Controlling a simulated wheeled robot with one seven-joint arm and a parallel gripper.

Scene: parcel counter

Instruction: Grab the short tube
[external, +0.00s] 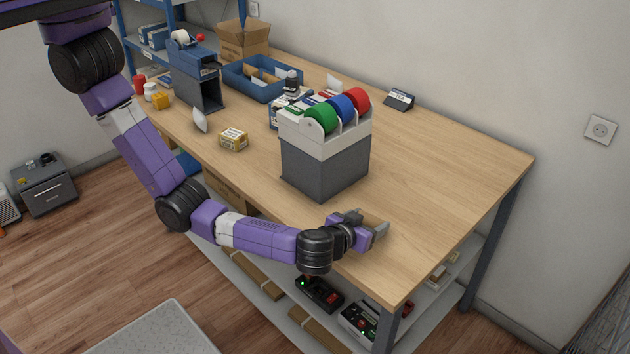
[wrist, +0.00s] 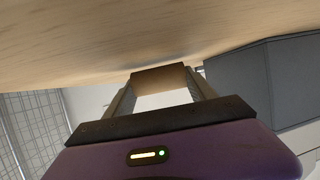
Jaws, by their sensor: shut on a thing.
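My gripper (external: 368,227) is low over the near right part of the tabletop, to the right of the grey box with coloured rolls. In the wrist view, its two fingers are spread apart with a short brown piece (wrist: 160,77) between their tips. This looks like the short tube, held close to the table surface. Its ends are covered by the fingers. In the external view the fingers mostly hide it, and I cannot tell if it touches the table.
The grey box (external: 325,160) holding red, blue and green rolls stands just left of my gripper. A small yellow-and-white box (external: 233,139), a blue tray (external: 262,80) and a dark blue stand (external: 195,80) are further back. The tabletop (external: 450,165) on the right is clear.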

